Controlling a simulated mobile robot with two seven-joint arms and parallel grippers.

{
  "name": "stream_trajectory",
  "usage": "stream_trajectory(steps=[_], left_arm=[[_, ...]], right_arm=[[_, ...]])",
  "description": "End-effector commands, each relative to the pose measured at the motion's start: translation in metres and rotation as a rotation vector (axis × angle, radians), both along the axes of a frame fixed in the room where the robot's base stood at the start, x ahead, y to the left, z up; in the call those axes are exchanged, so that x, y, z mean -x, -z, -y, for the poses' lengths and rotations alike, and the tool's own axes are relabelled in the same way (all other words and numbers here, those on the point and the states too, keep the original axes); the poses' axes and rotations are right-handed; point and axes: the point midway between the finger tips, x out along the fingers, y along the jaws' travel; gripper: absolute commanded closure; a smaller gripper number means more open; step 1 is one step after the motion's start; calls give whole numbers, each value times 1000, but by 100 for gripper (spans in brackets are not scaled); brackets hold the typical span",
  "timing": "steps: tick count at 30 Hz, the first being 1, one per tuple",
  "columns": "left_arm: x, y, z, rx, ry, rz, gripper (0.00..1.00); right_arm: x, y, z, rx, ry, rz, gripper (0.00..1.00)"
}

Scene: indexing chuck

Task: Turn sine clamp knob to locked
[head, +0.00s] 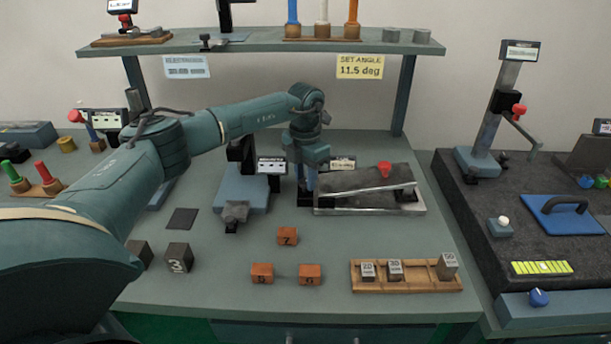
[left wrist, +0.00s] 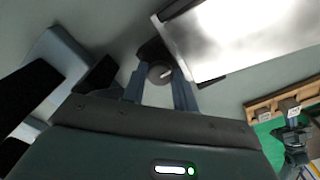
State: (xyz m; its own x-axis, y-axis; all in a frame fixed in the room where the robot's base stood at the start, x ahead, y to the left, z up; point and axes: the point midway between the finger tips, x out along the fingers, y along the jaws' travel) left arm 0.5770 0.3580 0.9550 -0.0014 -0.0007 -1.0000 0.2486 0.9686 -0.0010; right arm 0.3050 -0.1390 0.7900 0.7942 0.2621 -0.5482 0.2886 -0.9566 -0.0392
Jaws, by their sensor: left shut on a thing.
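My left gripper (head: 305,188) reaches down at the left end of the sine plate (head: 345,190), a tilted metal plate on a base. In the left wrist view its two blue fingers (left wrist: 160,90) are shut on a round dark knob (left wrist: 158,73) with a pale mark on its face. The fingers sit on either side of the knob. The knob's dark lower part (head: 304,199) shows below the fingers in the head view. The sine plate (left wrist: 245,40) is bright beside the knob in the wrist view. I cannot read a locked mark.
A small display (head: 272,166) stands left of my gripper. Orange blocks (head: 288,236) and a wooden tray (head: 407,285) of grey blocks lie in front. A dark jointed part, possibly my right gripper (left wrist: 292,125), shows in the wrist view.

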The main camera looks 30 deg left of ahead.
Motion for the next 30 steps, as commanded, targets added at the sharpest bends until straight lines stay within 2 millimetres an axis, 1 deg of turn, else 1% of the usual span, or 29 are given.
stream_trajectory(steps=[5, 6, 9, 16, 20, 23, 30], left_arm=[[-1, -2, 0, 0, 0, 5, 94], [-1, -2, 0, 0, 0, 5, 70], [-1, -2, 0, 0, 0, 4, 62], [0, -1, 0, 0, -1, 2, 62], [-1, -11, 0, 0, -1, 5, 62], [-1, -27, -1, 0, -1, 7, 62], [-1, -81, 0, 1, 0, 8, 62]], right_arm=[[0, 0, 0, 0, -1, 1, 100], [0, 0, 0, 0, -1, 1, 100], [0, 0, 0, 0, -1, 1, 100], [0, 0, 0, 0, -1, 1, 100], [0, 1, 0, 0, -1, 1, 100], [0, 3, -1, -1, -2, 2, 100], [-1, 5, -2, -4, -8, 12, 100]])
